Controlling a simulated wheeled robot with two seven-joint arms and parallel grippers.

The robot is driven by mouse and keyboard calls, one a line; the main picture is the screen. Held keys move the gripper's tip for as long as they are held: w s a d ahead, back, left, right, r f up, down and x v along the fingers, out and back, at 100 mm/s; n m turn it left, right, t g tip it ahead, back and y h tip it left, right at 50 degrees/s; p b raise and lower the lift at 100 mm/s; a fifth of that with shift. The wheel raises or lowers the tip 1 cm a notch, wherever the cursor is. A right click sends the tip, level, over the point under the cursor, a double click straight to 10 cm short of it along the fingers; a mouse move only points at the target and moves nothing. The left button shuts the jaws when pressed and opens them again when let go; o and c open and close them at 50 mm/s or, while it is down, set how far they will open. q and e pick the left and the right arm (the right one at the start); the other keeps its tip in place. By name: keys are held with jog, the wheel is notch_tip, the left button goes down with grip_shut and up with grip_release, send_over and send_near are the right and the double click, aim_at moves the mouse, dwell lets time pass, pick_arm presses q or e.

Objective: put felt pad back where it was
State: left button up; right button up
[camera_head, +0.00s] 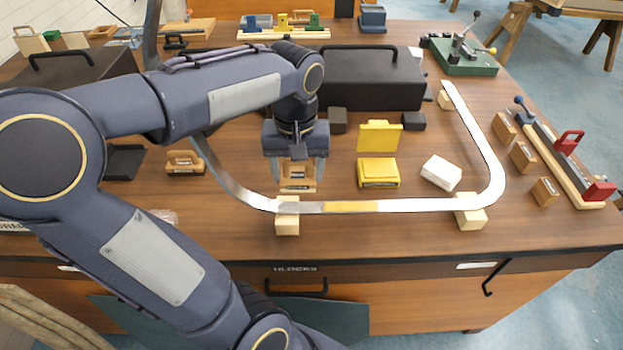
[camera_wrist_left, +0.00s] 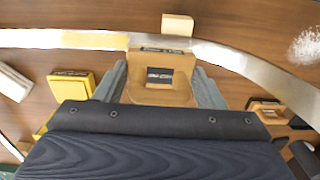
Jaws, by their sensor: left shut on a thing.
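My left gripper (camera_head: 297,172) is shut on a tan block-like piece with a dark label and holds it behind the front run of the curved metal strip. The tan piece (camera_wrist_left: 160,75) shows between the fingers in the left wrist view, with a second dark label on its edge. I cannot tell for sure which thing is the felt pad. A white block (camera_head: 441,172) lies tilted on the table at the right. A yellow box (camera_head: 378,172) with its lid raised stands between it and my gripper. My right gripper is not in view.
The curved metal strip (camera_head: 400,205) rests on wooden blocks (camera_head: 287,216) along the table front. A black case (camera_head: 360,75) stands behind my gripper. A small wooden tool (camera_head: 184,162) lies left. A clamp with red ends (camera_head: 565,160) lies far right.

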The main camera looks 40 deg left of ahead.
pick_arm(q)
jog(key=shift+w+a+f, duration=0.2)
jog(key=shift+w, duration=0.15)
jog(key=w+a+f, duration=0.1)
jog(key=w+f, duration=0.2)
jog(key=w+a+f+p, duration=0.1)
jog(key=w+a+f, duration=0.1)
jog(key=w, duration=0.2)
jog(key=w+a+f+p, duration=0.1)
jog(key=w+a+f, duration=0.1)
jog(key=w+f, duration=0.1)
jog(key=shift+w+f, duration=0.3)
jog(key=shift+w, duration=0.25)
jog(key=shift+w+f+p, duration=0.15)
jog(key=shift+f+p, duration=0.05)
jog(key=shift+p, duration=0.1)
jog(key=f, duration=0.3)
jog(key=shift+w+a+f, duration=0.15)
jog(key=shift+w+f, duration=0.05)
jog(key=shift+f, duration=0.1)
jog(key=shift+f, duration=0.15)
jog(key=o, duration=1)
jog(key=shift+c, duration=0.2)
